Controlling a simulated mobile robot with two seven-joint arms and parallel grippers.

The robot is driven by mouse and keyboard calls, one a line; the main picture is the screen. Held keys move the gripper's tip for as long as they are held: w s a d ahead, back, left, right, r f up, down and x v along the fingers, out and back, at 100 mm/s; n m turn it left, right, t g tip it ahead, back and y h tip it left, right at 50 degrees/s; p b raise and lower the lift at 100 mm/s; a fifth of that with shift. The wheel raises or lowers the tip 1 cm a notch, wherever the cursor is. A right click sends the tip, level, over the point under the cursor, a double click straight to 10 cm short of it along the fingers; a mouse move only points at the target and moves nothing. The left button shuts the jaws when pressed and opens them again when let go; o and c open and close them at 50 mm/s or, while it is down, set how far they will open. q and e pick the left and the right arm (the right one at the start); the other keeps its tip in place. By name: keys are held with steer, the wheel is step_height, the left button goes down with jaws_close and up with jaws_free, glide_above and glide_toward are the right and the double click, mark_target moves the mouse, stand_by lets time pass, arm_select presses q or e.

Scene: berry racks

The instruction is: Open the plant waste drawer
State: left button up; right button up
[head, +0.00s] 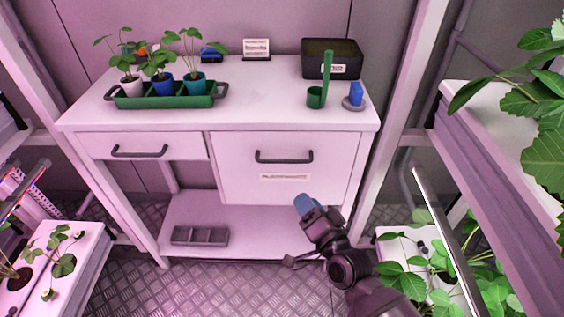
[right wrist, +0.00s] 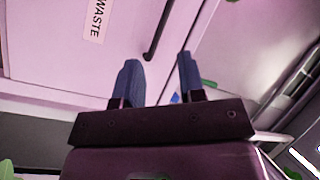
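The plant waste drawer (head: 330,190) is the large white front on the right of the cabinet, and it is closed. Its dark bar handle (head: 284,157) sits above a label (head: 285,177). In the right wrist view the drawer front (right wrist: 50,50) shows part of the label (right wrist: 95,20), reading "WASTE", and the handle (right wrist: 158,32). My right gripper (head: 305,201) is below and right of the handle, apart from it. In the right wrist view its two blue fingers (right wrist: 160,72) are spread with nothing between them. My left gripper is not in view.
A smaller drawer (head: 140,147) is on the left. The worktop (head: 240,106) holds a green tray (head: 165,100) of potted plants, a black bin (head: 316,62) and a green scoop (head: 316,97). A grey tray (head: 200,236) lies on the low shelf. Plant racks flank both sides.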

mark_target(281, 160)
steer(key=w+a+m, duration=0.2)
steer(key=w, duration=0.2)
steer(key=w+a+r+m+t+b, duration=0.1)
steer(key=w+a+m, duration=0.1)
steer(key=w+m, duration=0.1)
steer(key=w+a+m, duration=0.2)
steer(key=w, duration=0.3)
steer(key=shift+w+a+r+t+h+b, duration=0.1)
steer(key=shift+w+r+t+h+b, duration=0.2)
steer(key=shift+r+t, duration=0.1)
jaws_close()
